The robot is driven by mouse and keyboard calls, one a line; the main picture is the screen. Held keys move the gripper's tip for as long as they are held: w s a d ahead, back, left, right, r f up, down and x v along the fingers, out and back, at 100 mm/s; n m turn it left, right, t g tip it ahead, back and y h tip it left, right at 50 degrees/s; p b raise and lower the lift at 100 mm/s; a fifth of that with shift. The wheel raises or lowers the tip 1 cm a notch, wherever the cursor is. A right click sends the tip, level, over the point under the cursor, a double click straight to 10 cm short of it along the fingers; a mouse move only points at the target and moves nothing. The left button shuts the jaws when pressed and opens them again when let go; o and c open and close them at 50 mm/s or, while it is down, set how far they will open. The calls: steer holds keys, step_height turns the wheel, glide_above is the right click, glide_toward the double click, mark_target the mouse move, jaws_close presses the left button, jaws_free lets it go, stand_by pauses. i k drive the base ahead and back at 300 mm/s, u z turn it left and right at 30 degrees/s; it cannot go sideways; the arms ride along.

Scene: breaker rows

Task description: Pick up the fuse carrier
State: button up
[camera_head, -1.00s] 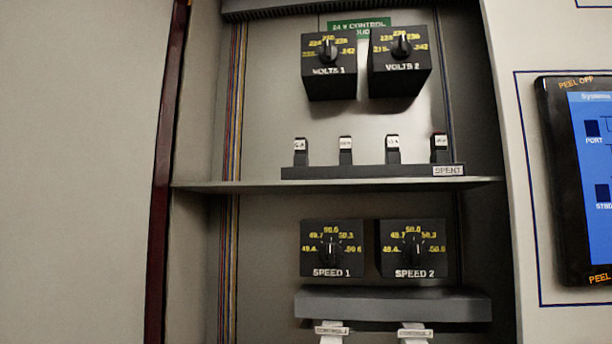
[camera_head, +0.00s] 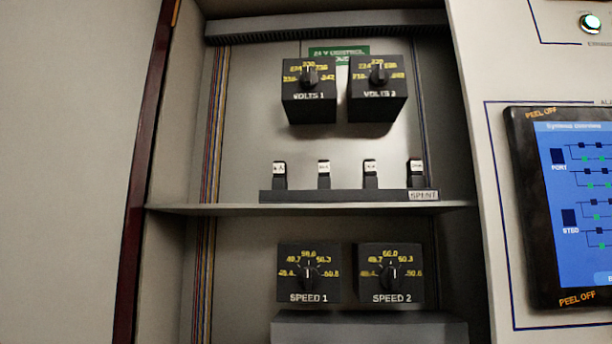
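Several small black fuse carriers with white labels stand upright in a row on a dark rack (camera_head: 330,196) marked SPENT, on the shelf of an open cabinet. They are a far-left carrier (camera_head: 279,174), a second carrier (camera_head: 324,174), a third carrier (camera_head: 370,174) and a far-right carrier (camera_head: 416,173). Their labels are too small to read. I cannot tell which one the task means. My gripper is not in view.
Black VOLTS 1 (camera_head: 309,92) and VOLTS 2 (camera_head: 377,90) dial boxes jut out above the rack. The SPEED 1 (camera_head: 309,273) and SPEED 2 (camera_head: 391,273) dials sit below the shelf (camera_head: 230,209). A touchscreen panel (camera_head: 575,210) is at right.

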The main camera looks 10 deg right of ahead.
mark_target(324, 178)
steer(key=u, duration=0.9)
steer(key=k, duration=1.4)
steer(key=z, duration=0.4)
steer(key=i, duration=1)
